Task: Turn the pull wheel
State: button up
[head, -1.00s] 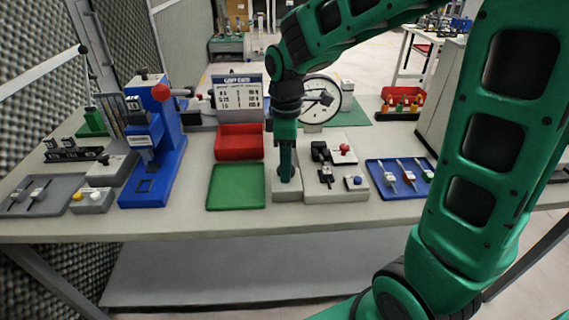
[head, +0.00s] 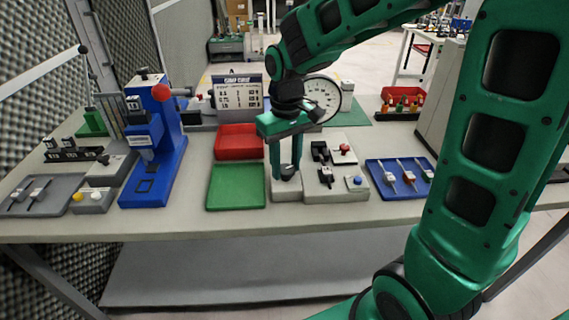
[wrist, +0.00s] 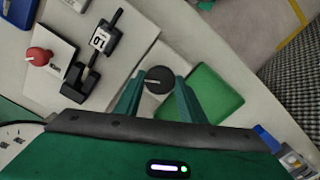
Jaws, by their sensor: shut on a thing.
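The pull wheel is a round black knob (wrist: 159,80) with a pale line on top. It sits on a light grey block (head: 287,188) at the front middle of the bench. My gripper (wrist: 158,88) points down over it, one green finger on each side, shut on the knob. In the head view my gripper (head: 287,170) stands upright at the block, and the knob (head: 288,171) shows low between the fingers. The line on the knob lies roughly crosswise between the fingers in the wrist view.
A switch panel with a red knob (head: 345,149) stands close to the right. A green tray (head: 236,187) and a red bin (head: 239,142) lie to the left. A blue tray (head: 399,177) is farther right. A dial gauge (head: 324,92) stands behind.

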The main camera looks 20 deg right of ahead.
aim_at(286, 168)
jog(key=m, duration=0.4)
jog(key=shift+w+r, duration=0.1)
jog(key=shift+w, duration=0.1)
jog(key=shift+m, duration=0.3)
jog(key=o, duration=1)
jog(key=shift+o, duration=0.2)
jog(key=shift+s, duration=0.1)
notch_tip(286, 168, up, 11)
jog(key=shift+f, duration=0.2)
